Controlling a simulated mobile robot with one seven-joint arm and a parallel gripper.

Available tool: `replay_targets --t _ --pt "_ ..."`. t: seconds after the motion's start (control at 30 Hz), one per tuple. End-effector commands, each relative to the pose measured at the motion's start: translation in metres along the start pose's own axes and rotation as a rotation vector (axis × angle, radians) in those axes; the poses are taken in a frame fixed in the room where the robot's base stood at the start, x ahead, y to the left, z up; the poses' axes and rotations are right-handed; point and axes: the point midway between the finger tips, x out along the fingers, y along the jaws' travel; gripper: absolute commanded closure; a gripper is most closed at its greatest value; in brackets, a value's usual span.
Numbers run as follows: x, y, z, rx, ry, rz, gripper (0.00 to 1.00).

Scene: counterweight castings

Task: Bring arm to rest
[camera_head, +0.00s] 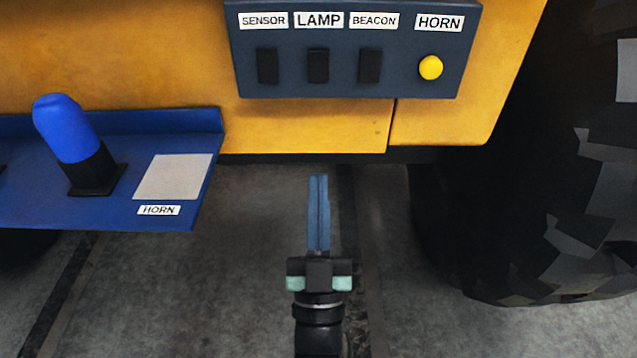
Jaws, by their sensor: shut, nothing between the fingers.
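My gripper (318,178) is in the lower middle of the head view, pointing away from me. Its two blue fingers lie side by side, shut with nothing between them. It is over the grey floor, below the panel in the picture, and appears to touch nothing. My dark wrist runs down to the bottom edge of the view.
A dark control panel (345,88) with three black switches and a yellow HORN button (430,67) is on the yellow machine body (300,125). A blue shelf (120,213) with a blue-capped lever (66,128) juts out left. A large black tyre (560,200) stands right.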

Motion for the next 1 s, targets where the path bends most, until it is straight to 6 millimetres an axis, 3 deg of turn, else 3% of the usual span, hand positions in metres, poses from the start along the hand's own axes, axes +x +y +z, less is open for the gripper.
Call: replay_targets --t 0.37,0.47,0.53,0.67,0.8,0.9,1.0 --pt "0.001 0.000 -0.001 0.000 0.000 0.000 1.00" --pt "0.016 0.001 -0.013 -0.002 0.011 0.000 1.00" --pt "0.040 0.001 -0.032 -0.006 0.025 -0.001 1.00" --pt "0.103 0.002 -0.097 -0.012 0.058 0.000 1.00" --pt "0.161 0.002 -0.190 -0.013 0.096 0.001 1.00" --pt "0.186 0.001 -0.260 -0.011 0.120 0.001 1.00" --pt "0.195 -0.001 -0.319 -0.007 0.139 0.000 1.00"
